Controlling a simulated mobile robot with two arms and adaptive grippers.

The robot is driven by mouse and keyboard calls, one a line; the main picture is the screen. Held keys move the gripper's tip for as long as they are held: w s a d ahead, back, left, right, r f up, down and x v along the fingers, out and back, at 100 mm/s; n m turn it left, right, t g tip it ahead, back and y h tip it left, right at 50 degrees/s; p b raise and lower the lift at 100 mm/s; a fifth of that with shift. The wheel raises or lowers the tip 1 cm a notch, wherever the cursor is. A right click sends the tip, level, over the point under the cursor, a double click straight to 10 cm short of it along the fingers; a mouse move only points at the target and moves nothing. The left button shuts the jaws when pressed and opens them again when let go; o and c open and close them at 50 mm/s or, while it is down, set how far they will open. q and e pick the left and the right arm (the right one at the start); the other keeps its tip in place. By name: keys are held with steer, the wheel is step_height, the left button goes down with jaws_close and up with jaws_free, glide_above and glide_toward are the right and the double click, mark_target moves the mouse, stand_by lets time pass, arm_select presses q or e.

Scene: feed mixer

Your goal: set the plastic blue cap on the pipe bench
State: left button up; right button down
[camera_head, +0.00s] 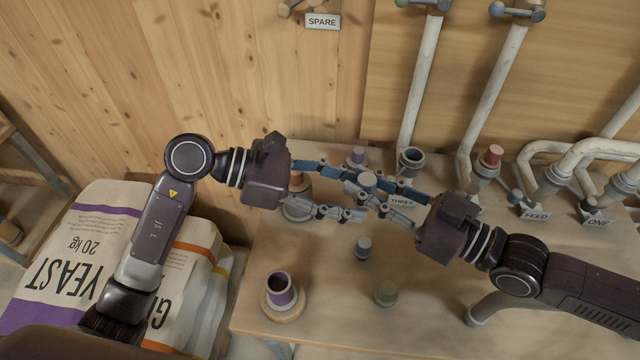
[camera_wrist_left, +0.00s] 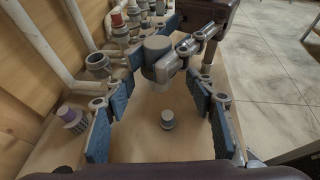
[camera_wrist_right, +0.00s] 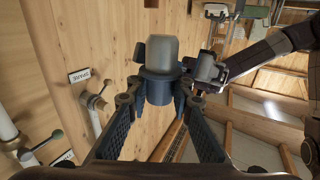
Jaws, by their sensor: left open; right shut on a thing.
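A blue-grey cap (camera_head: 367,180) is held in the air above the bench (camera_head: 325,262) by my right gripper (camera_head: 378,193), which is shut on it. The cap also shows in the left wrist view (camera_wrist_left: 157,48) and, with a grey upper part and bluer lower part, in the right wrist view (camera_wrist_right: 160,65). My left gripper (camera_head: 345,190) is open, its fingers reaching toward the cap from the left. In the left wrist view the cap is beyond and between its spread fingers; contact cannot be told.
An open pipe end (camera_head: 410,160) and red-capped pipe (camera_head: 488,162) are behind. Sacks (camera_head: 80,255) lie left.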

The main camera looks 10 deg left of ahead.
arm_select(q)
steer(key=shift+x, duration=1.5)
steer(key=c, duration=1.3)
arm_select(e)
steer(key=c, duration=1.6)
jaws_free()
arm_select(q)
steer(key=shift+r, duration=0.1)
arm_select(e)
steer(key=shift+s, duration=0.1)
